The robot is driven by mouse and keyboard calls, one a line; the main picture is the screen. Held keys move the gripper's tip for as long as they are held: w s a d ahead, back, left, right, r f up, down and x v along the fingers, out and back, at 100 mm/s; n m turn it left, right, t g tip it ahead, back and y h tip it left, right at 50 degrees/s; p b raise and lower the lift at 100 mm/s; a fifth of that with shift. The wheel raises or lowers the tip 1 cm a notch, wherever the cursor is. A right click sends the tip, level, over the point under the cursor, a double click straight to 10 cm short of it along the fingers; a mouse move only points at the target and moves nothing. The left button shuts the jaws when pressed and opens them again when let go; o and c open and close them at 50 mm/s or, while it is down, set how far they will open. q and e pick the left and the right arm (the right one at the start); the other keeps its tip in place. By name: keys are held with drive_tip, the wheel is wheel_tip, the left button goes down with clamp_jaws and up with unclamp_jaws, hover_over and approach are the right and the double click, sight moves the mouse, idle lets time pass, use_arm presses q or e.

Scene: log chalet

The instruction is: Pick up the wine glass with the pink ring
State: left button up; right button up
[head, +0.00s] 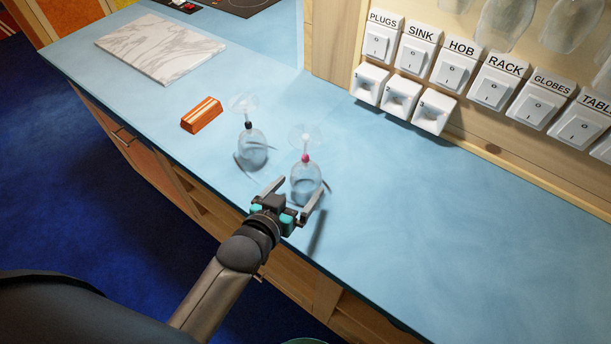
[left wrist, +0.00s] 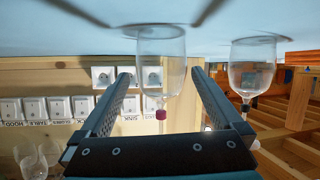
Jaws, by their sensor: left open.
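The wine glass with the pink ring (head: 306,178) stands upside down on the blue counter, its bowl rim down and its foot up. The pink ring is on its stem. In the left wrist view, which is inverted, this glass (left wrist: 161,62) shows between the fingers. My left gripper (head: 299,186) is open, low over the counter, with one finger on either side of the bowl. I cannot tell how deep the bowl sits between them. A second upside-down glass with a dark ring (head: 252,150) stands to the left, also in the left wrist view (left wrist: 252,68). My right gripper is not in view.
An orange striped block (head: 202,115) and a marble board (head: 160,47) lie farther left on the counter (head: 400,220). Labelled switches (head: 455,70) and sockets (head: 401,95) line the wall behind. The counter to the right is clear. Other glasses (head: 505,22) show at the top right.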

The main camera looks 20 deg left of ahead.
sight(305, 179)
use_arm(q)
drive_tip(key=shift+x, duration=2.35)
drive_tip(key=shift+r, duration=0.1)
drive_tip(key=c, duration=0.7)
